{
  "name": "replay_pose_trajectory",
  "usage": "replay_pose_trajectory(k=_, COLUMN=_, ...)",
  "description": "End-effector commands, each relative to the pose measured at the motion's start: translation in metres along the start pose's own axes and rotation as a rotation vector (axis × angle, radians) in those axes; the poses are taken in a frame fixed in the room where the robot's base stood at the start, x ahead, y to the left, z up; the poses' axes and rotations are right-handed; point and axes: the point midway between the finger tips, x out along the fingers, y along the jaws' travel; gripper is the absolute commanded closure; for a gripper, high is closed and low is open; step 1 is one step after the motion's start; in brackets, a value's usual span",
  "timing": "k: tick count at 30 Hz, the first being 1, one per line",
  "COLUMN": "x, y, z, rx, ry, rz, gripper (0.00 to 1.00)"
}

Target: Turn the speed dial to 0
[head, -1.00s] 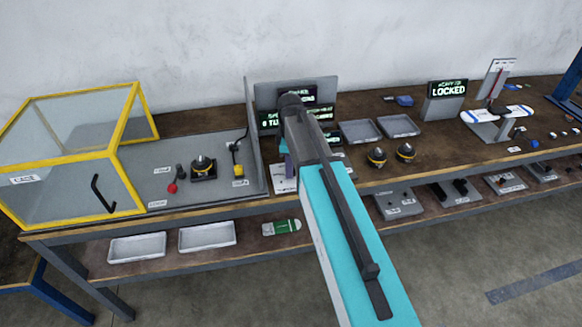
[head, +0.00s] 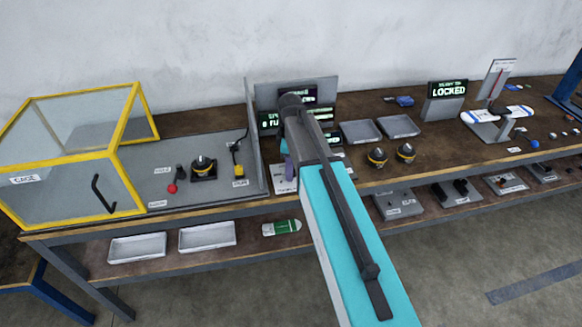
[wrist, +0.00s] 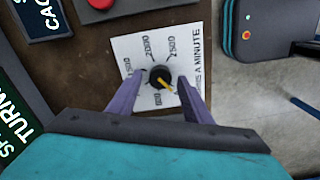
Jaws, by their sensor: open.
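The speed dial (wrist: 160,77) is a small round black knob with a yellow pointer, on a white card (wrist: 125,42) with printed numbers. In the wrist view the pointer aims to the lower right. Numbers such as 2000 and 1500 stand above the knob, and another is below it; I cannot read them all. My gripper (wrist: 160,82) is open, with one purple finger on each side of the knob. I cannot tell whether either finger touches it. In the head view my arm hides the dial, and only part of the card (head: 281,185) shows.
A red button (wrist: 100,3) and dark display panels (wrist: 15,115) lie close to the gripper in the wrist view. In the head view a grey divider (head: 252,140) and a yellow-framed cage (head: 110,150) stand left; trays (head: 360,132) and black-yellow domed parts (head: 405,152) are right.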

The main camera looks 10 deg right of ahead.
Motion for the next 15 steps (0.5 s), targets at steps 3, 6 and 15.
replay_pose_trajectory(k=3, x=-0.002, y=0.000, z=0.000, rx=0.001, ry=0.000, rz=0.001, gripper=0.55)
replay_pose_trajectory(k=6, x=-0.006, y=0.001, z=0.000, rx=0.001, ry=0.000, rz=0.001, gripper=0.55)
replay_pose_trajectory(k=15, x=-0.032, y=0.001, z=0.000, rx=0.001, ry=0.001, rz=0.002, gripper=0.55)
